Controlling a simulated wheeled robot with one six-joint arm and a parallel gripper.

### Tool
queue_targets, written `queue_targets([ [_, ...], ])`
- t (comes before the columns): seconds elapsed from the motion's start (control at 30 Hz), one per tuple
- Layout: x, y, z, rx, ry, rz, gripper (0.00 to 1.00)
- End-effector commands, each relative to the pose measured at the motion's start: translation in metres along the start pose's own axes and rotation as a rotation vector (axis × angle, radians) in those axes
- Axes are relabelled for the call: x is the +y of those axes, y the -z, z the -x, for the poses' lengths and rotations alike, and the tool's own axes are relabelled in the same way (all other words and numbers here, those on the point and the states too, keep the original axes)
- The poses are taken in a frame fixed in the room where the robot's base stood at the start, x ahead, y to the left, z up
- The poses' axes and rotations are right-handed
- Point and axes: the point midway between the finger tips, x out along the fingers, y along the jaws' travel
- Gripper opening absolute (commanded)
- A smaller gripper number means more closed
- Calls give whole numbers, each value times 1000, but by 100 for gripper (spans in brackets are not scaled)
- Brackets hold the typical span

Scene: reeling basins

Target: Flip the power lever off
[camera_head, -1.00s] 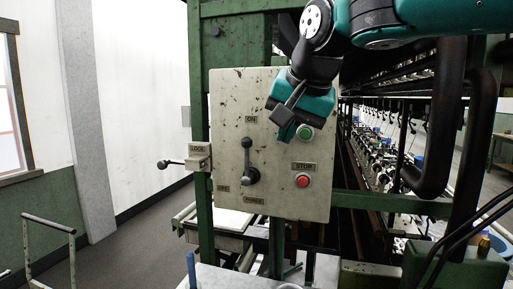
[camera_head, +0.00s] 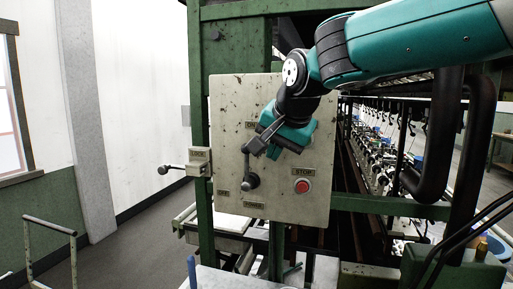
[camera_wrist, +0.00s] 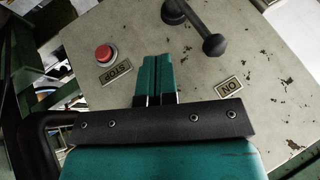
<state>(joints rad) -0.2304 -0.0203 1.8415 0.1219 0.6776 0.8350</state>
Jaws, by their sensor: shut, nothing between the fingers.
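The power lever (camera_head: 251,181) is a dark handle with a round knob on a worn grey control panel (camera_head: 290,210). It stands nearly upright, its knob toward the ON label, with OFF lower left. In the wrist view the lever's knob (camera_wrist: 215,44) is right of and beyond my fingertips, with a gap in the picture. My gripper (camera_head: 272,150) is in front of the panel, just right of the lever's upper part; its teal fingers (camera_wrist: 157,60) are together and empty.
A red stop button (camera_head: 303,186) sits on the panel's right, also in the wrist view (camera_wrist: 105,53). A lock handle (camera_head: 180,168) sticks out left of the panel. Green frame posts and black pipes (camera_head: 437,130) stand around. Free floor lies at the left.

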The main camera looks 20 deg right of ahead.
Motion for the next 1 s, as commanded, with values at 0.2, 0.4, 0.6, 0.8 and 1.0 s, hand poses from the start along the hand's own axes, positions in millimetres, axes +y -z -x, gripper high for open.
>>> queue_targets([
  [0.2, -20, 1, -26, -2, -1, 2, 0],
  [0.4, -34, 1, -35, -1, -1, 1, 0],
  [0.6, -36, 0, -38, 0, 0, 0, 0],
  [0.8, -35, 1, -37, 1, -1, 0, 0],
  [1.0, -31, 7, -36, 5, -30, 0, 0],
])
